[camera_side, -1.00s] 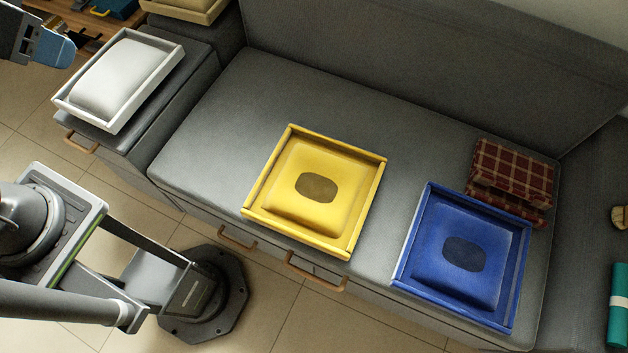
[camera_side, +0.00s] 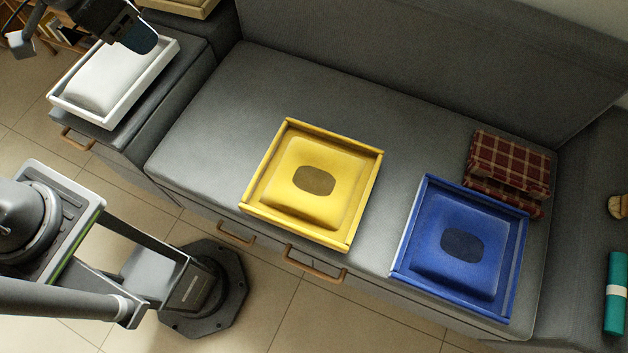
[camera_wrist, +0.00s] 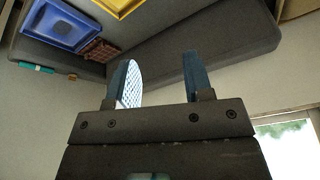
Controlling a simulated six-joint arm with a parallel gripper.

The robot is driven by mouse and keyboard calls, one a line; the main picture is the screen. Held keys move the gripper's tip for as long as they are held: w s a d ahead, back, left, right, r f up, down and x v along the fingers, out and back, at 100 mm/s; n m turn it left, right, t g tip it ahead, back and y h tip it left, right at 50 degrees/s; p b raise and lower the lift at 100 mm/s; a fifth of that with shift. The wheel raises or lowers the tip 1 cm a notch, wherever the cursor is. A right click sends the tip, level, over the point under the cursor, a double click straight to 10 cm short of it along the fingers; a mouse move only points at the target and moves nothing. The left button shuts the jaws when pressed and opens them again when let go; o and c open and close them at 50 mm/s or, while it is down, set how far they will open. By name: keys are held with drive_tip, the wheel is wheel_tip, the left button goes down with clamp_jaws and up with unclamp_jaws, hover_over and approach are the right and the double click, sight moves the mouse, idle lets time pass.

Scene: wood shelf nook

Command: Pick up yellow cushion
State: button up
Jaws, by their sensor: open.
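The yellow cushion (camera_side: 316,182) has a dark oval patch at its middle and lies in a yellow tray (camera_side: 262,172) on the grey bench seat. Part of the yellow tray shows at the top edge of the wrist view (camera_wrist: 122,8). My gripper (camera_wrist: 160,75) is open, with its two blue fingers apart and nothing between them. In the side view part of my gripper (camera_side: 140,38) shows at the upper left, in front of the white tray's far end and well away from the yellow cushion.
A blue cushion (camera_side: 460,243) lies in a blue tray (camera_side: 413,238) right of the yellow one. A red plaid folded cloth (camera_side: 512,162) lies behind it. A white cushion (camera_side: 103,82) lies in a white tray (camera_side: 150,83) at left. Bare seat (camera_side: 255,95) surrounds the yellow tray.

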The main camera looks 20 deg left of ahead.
drive_tip(key=w+d+f+m+g, duration=0.1)
drive_tip(key=w+d+f+m, duration=0.35)
drive_tip(key=d+f, duration=0.3)
drive_tip(key=m+g, duration=0.3)
drive_tip(key=m, duration=0.6)
hover_over(291, 226)
drive_tip(key=shift+n+y, duration=0.25)
drive_tip(key=shift+y, duration=0.15)
wheel_tip(291, 226, down, 41)
drive_tip(key=shift+d+f, duration=0.1)
drive_tip(key=shift+d, duration=0.05)
drive_tip(key=shift+f, duration=3.2)
clamp_jaws()
